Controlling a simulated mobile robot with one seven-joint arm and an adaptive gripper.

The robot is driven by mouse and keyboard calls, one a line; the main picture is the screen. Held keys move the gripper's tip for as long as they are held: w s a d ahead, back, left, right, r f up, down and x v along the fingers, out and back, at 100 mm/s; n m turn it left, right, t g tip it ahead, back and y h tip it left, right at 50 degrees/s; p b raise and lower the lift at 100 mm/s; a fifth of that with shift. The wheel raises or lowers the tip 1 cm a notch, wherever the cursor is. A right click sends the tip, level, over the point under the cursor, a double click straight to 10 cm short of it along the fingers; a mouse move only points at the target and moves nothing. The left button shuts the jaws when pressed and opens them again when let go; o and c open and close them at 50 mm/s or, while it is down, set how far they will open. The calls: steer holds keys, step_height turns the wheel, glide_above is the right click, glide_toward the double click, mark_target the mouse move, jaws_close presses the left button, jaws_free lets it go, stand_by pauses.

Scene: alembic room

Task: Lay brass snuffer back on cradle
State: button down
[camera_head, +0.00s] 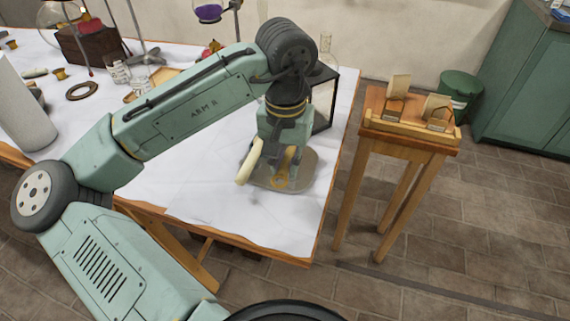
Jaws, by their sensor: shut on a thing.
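My gripper (269,164) points down over the right end of the white-covered table and is shut on a brass piece, which I take to be the brass snuffer (280,182). Its rounded brass end shows below the fingers, over a grey tray (304,182). The fingers hide much of it, and I cannot tell whether it touches the tray. A cream rod-like piece (247,162) shows at the gripper's left side; I cannot tell what it belongs to. A wooden rack (408,130) with two upright holders stands on a small side table; I cannot tell whether it is the cradle.
A black-framed stand (325,105) and a glass flask (326,50) are close behind my gripper. The small wooden side table (385,151) stands right of the main table (213,207), across a floor gap. A green bin (460,89) is behind it. Glassware and small items crowd the back left.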

steer(key=shift+s+d+f, duration=0.1)
steer(key=shift+s+f, duration=0.05)
step_height(320, 180, down, 3)
steer(key=b, duration=0.3)
steer(key=shift+f+b, duration=0.15)
steer(key=shift+b, duration=0.2)
steer(key=shift+f+b, duration=0.55)
steer(key=shift+f, duration=0.55)
steer(key=shift+f, duration=0.15)
steer(key=c, duration=1.5)
jaws_free()
steer(key=shift+o, duration=0.2)
step_height(320, 180, up, 12)
steer(key=shift+r, duration=0.1)
